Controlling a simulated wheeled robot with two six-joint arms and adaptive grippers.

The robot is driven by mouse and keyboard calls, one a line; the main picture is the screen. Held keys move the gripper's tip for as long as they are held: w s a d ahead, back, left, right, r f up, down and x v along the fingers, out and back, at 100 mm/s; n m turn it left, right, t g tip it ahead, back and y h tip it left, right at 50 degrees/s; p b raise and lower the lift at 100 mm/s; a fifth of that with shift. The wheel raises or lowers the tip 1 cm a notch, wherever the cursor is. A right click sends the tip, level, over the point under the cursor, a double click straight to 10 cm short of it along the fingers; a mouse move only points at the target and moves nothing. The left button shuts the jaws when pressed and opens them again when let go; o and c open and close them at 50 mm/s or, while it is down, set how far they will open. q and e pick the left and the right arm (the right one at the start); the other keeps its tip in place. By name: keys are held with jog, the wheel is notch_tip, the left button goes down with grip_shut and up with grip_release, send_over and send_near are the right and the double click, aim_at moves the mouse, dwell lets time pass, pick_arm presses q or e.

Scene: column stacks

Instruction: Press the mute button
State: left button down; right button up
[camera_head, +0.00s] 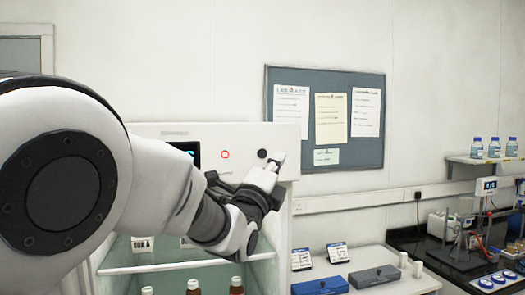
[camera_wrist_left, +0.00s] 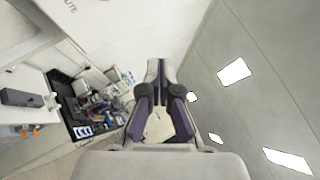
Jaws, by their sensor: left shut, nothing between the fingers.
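The white control panel (camera_head: 150,130) on top of the cabinet carries a dark display (camera_head: 187,150), a red ring (camera_head: 225,154) and a round dark button (camera_head: 262,153), which looks like the mute button. Part of a label ending in "UTE" shows at the upper left of the left wrist view, on the white panel (camera_wrist_left: 88,22); the button itself is not visible there. My left gripper (camera_head: 278,158) is shut and empty, its tips close to the right of the dark button in the picture. I cannot tell whether they touch the panel. The shut fingertips also show in the left wrist view (camera_wrist_left: 160,64). My right gripper is not in view.
Below the panel, the cabinet has a glass shelf (camera_head: 180,265) and several brown bottles (camera_head: 193,287), partly behind my left arm. To the right, a bench holds blue and grey boxes (camera_head: 374,276) and lab equipment. A notice board (camera_head: 376,105) hangs behind.

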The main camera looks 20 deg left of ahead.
aim_at(265, 158)
pick_arm(q)
jog(key=shift+w+f, duration=0.15)
jog(key=shift+w, duration=0.05)
jog(key=w+a+p, duration=0.1)
jog(key=w, duration=0.1)
jog(key=w+a+p, duration=0.1)
jog(key=w+a, duration=0.1)
jog(key=w+a+p, duration=0.1)
jog(key=w+a, duration=0.1)
jog(key=w, duration=0.1)
jog(key=shift+w+p, duration=0.1)
jog(key=shift+p, duration=0.2)
jog(key=shift+w+a, duration=0.1)
dwell(1.3)
jog(key=shift+w, duration=0.1)
jog(key=shift+w+a, duration=0.15)
